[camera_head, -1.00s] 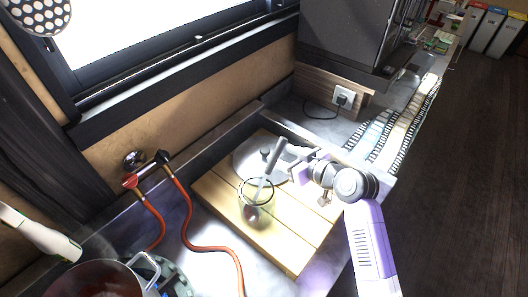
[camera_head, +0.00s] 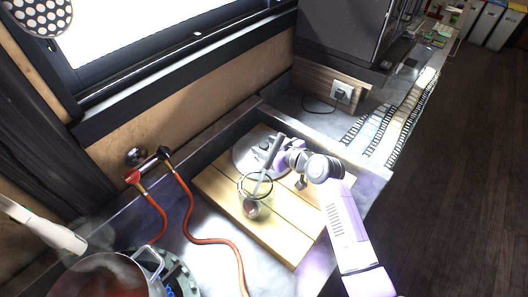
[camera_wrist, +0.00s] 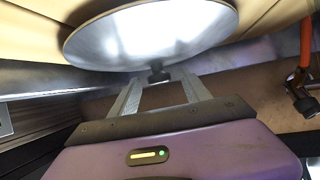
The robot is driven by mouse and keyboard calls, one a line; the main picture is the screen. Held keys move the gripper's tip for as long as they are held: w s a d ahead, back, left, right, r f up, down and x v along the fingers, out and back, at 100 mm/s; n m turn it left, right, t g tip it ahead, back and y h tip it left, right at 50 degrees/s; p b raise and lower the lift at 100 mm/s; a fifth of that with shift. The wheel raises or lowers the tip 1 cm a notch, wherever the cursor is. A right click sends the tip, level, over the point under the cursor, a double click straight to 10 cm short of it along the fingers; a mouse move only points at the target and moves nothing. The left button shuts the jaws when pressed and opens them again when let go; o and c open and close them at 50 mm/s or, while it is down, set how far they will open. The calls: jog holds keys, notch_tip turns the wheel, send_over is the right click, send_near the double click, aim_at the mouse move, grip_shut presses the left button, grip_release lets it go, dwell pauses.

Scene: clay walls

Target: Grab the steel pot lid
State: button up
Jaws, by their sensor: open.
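The steel pot lid (camera_head: 243,161) lies on a light wooden board (camera_head: 282,238) in the head view, partly hidden by my gripper and a glass jar. In the wrist view the lid (camera_wrist: 150,32) is a shiny disc with a small dark knob (camera_wrist: 158,73). My gripper (camera_wrist: 160,82) is open there, its two fingers apart, with the knob between or just beyond the fingertips. I cannot tell whether they touch it. In the head view my gripper (camera_head: 272,150) is over the lid.
The glass jar (camera_head: 250,192) with a utensil in it stands close in front of the lid. Red hoses (camera_head: 190,225) run from a wall tap at the left. A steel pot (camera_head: 150,272) stands at lower left. A dark appliance (camera_head: 340,40) is at the back.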

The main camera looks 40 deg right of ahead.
grip_shut()
jog(key=shift+r, duration=0.2)
